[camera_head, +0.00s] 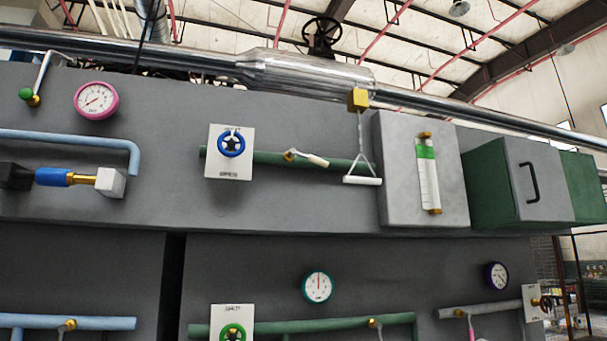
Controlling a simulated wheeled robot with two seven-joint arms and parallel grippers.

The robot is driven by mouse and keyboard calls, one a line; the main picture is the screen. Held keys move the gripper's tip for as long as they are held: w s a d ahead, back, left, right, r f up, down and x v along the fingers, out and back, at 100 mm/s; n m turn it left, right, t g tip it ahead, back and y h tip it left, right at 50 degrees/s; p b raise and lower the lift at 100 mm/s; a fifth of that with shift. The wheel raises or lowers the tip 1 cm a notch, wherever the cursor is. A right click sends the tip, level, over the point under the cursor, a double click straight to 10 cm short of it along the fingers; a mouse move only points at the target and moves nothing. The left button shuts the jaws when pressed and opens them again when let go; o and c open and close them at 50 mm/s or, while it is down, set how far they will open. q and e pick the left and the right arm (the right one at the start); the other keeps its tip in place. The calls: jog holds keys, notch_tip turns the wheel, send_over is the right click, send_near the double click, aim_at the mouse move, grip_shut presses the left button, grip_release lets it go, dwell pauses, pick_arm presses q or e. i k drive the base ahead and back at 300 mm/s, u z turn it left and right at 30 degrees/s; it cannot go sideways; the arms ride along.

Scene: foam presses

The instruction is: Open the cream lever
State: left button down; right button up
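A small lever with a cream grip (317,160) sits on the upper green pipe (265,158), in the middle of the head view. Its brass hub (290,155) is on the pipe, and the lever points right and slightly down, nearly along the pipe. Neither of my grippers shows in the head view, so nothing is seen touching the lever.
A blue valve wheel (231,143) on a white plate is left of the lever. A white pull handle (362,181) hangs close on its right, beside a grey box (396,150) with a green-and-white gauge. The panel (290,205) below is bare.

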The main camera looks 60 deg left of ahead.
aim_at(320, 162)
jog(key=u, duration=0.9)
jog(key=i, duration=0.9)
jog(key=u, duration=0.6)
jog(key=i, duration=0.4)
